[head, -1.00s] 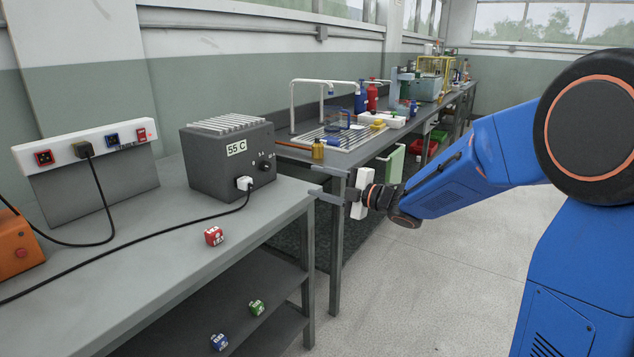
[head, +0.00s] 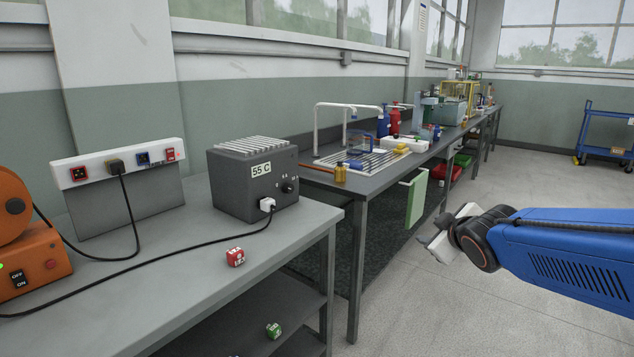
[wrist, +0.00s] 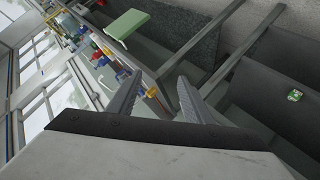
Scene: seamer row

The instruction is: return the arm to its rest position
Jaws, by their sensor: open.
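My arm is blue and reaches in from the right edge of the head view. My gripper (head: 432,243) is at its end, over the open floor to the right of the benches, pointing left and clear of them. In the wrist view my gripper (wrist: 158,97) shows two grey ridged fingers spread apart with nothing between them. Beyond the fingers are bench legs and a dark lower shelf.
A blue cart (head: 604,135) stands back right. Floor between is clear.

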